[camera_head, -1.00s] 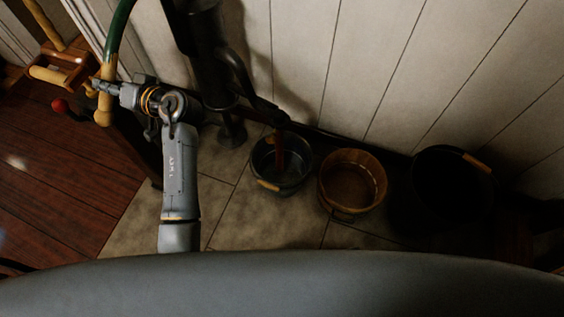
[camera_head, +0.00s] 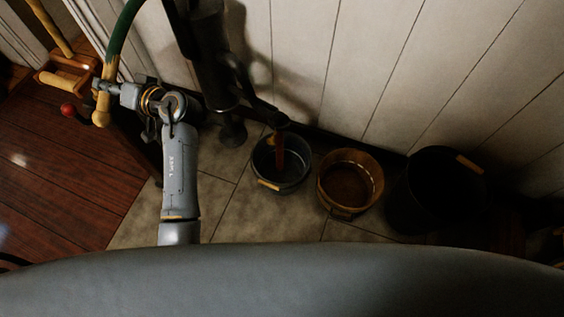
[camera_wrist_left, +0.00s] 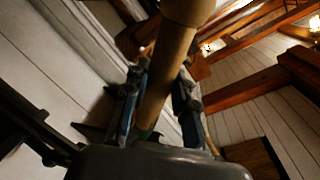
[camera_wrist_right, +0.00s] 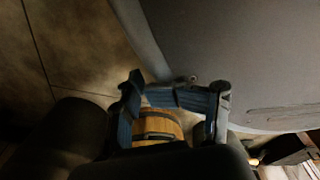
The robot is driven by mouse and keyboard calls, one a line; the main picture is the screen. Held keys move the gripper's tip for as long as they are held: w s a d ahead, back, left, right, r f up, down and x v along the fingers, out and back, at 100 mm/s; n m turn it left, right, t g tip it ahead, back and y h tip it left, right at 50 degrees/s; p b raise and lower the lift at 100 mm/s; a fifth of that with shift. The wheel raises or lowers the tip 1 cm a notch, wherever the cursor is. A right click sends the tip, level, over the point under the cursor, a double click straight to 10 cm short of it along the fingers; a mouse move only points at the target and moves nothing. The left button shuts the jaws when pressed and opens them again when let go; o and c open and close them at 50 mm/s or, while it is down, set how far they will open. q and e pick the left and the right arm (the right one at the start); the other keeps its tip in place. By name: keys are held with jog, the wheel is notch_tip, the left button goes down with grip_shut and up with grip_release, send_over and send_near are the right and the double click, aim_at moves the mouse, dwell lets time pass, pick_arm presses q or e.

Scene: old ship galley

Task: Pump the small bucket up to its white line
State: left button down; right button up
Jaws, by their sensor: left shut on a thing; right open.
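The pump (camera_head: 212,65) stands against the white plank wall, and its green handle (camera_head: 122,28) ends in a pale wooden grip (camera_head: 102,112). My left gripper (camera_head: 106,90) is shut on this grip; the left wrist view shows the grip (camera_wrist_left: 168,75) between its fingers. A small dark grey bucket (camera_head: 282,186) with a wooden bail grip stands on the floor below the spout (camera_head: 270,113). A reddish-brown stream (camera_head: 280,148) runs down from the spout into it. Its water level and white line are too dark to make out. My right gripper (camera_wrist_right: 178,92) is open and empty.
A wooden bucket (camera_head: 361,166) stands right of the small bucket, and a larger black bucket (camera_head: 412,190) stands right of that. A wooden rack with a red knob (camera_head: 68,109) is at the far left. Tiled floor (camera_head: 250,225) in front is clear.

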pick_arm(q)
jog(key=shift+r+p, duration=0.6)
jog(key=shift+r, duration=0.35)
jog(key=r+m+p, duration=0.1)
jog(key=r+p, duration=0.2)
jog(key=p, duration=0.1)
jog(key=r+m+p, duration=0.1)
jog(key=r+p, duration=0.2)
jog(key=p, duration=0.1)
jog(key=shift+s+a+r, duration=0.1)
jog(key=shift+s, duration=0.1)
jog(key=shift+r+m+p, duration=0.3)
jog(key=shift+m+p, duration=0.1)
jog(key=shift+p, duration=0.2)
jog(key=shift+f, duration=0.15)
pick_arm(e)
jog(key=s+d+r, duration=0.1)
jog(key=s+r, duration=0.3)
jog(key=r, duration=0.5)
